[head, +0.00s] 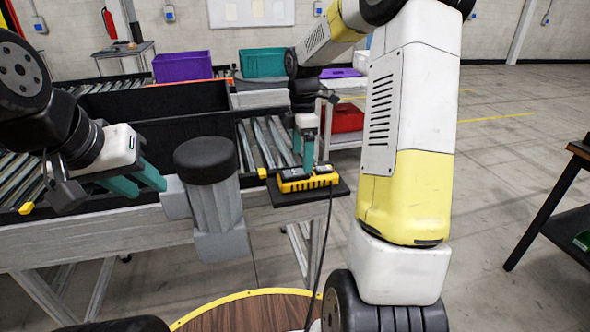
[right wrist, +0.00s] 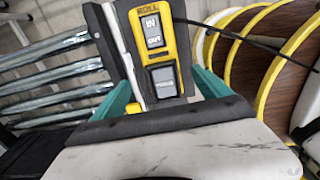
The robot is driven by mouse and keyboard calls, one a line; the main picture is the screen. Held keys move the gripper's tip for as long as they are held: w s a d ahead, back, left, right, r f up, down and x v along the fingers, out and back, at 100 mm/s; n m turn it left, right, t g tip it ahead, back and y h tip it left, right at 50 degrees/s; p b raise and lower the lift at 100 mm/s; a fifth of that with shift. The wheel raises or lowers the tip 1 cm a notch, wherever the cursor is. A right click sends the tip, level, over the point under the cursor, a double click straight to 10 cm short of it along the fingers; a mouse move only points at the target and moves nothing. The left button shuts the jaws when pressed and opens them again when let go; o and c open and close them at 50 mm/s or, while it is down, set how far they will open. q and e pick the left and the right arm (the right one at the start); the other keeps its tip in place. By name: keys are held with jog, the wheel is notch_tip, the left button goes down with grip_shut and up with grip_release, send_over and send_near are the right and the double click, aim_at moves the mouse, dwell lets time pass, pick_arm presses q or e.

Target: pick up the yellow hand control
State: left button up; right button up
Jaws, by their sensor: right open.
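The yellow hand control (head: 309,182) lies on a small black shelf at the conveyor's end, with a cable hanging from it. My right gripper (head: 308,152) points down at the control from above. In the right wrist view its teal fingers (right wrist: 162,88) are apart, one on each side of the control; I cannot tell whether they touch it. My left gripper (head: 138,180) is to the left, over the conveyor, its teal fingers apart with nothing between them.
A grey motor with a black cap (head: 206,160) stands between my grippers, left of the control. Conveyor rollers (head: 262,143) lie behind the shelf. Purple (head: 182,66), teal (head: 262,63) and red (head: 346,117) bins are further back. Floor (head: 500,140) at the right is clear before a dark table.

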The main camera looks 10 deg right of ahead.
aim_at(308, 176)
jog(key=f, duration=0.2)
jog(key=d+f, duration=0.1)
jog(key=f, duration=0.1)
jog(key=shift+s+f, duration=0.2)
jog(key=shift+f, duration=0.75)
grip_shut()
jog(key=shift+w+r, duration=0.1)
jog(key=shift+r, duration=0.05)
